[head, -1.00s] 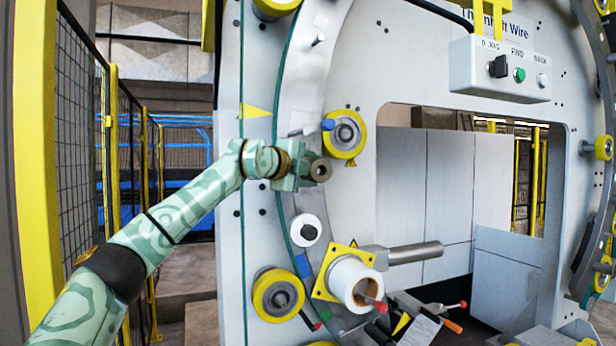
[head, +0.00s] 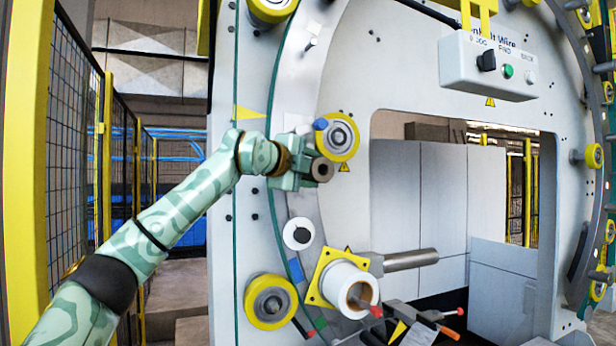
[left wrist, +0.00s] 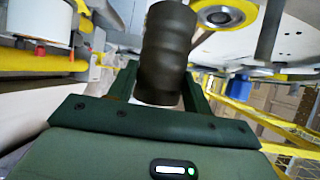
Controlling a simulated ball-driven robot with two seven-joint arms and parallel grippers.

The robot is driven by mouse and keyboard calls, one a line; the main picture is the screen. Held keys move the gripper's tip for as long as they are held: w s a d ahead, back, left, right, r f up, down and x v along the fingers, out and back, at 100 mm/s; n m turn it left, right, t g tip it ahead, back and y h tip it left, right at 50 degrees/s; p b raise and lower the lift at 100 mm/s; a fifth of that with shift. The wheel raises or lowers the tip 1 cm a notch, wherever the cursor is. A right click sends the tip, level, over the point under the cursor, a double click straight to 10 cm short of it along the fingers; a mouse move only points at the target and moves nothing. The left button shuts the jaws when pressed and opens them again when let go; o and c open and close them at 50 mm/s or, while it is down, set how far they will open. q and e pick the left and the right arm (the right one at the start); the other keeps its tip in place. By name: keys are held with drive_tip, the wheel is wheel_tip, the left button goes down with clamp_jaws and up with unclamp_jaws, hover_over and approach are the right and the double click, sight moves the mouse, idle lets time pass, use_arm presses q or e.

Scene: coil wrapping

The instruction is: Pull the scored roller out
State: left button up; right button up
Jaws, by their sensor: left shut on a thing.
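The scored roller (left wrist: 166,55) is a dark brown cylinder with grooves around it, large in the left wrist view. In the head view only its round end with a hole (head: 322,169) shows. My left gripper (head: 298,168) is shut on it and holds it in front of the machine's ring, just below a yellow-rimmed roller (head: 338,136). The gripper hides the roller's far part, so I cannot tell whether it is clear of its pin. In the left wrist view the gripper's dark green body fills the lower part. My right gripper is not in view.
A white spool (head: 350,286) on a yellow plate and a grey shaft (head: 405,259) stick out below. A yellow roller (head: 270,301) sits lower left. A control box (head: 495,65) hangs upper right. A mesh fence (head: 75,150) stands left. The machine has a wide opening.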

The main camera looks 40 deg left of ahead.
sight(328, 170)
use_arm(q)
drive_tip(key=shift+s+d+r+b, duration=0.1)
drive_tip(key=shift+s+d+b, duration=0.3)
drive_tip(key=shift+d+b, duration=0.35)
drive_tip(key=shift+s+d+b, duration=0.4)
drive_tip(key=shift+d+b, duration=0.05)
drive_tip(key=shift+d, duration=0.45)
drive_tip(key=shift+s+d+b, duration=0.3)
drive_tip(key=shift+d+b, duration=0.05)
drive_tip(key=shift+d, duration=0.2)
drive_tip(key=shift+s+d+b, duration=0.3)
drive_tip(key=shift+d+b, duration=0.05)
drive_tip(key=shift+d, duration=0.15)
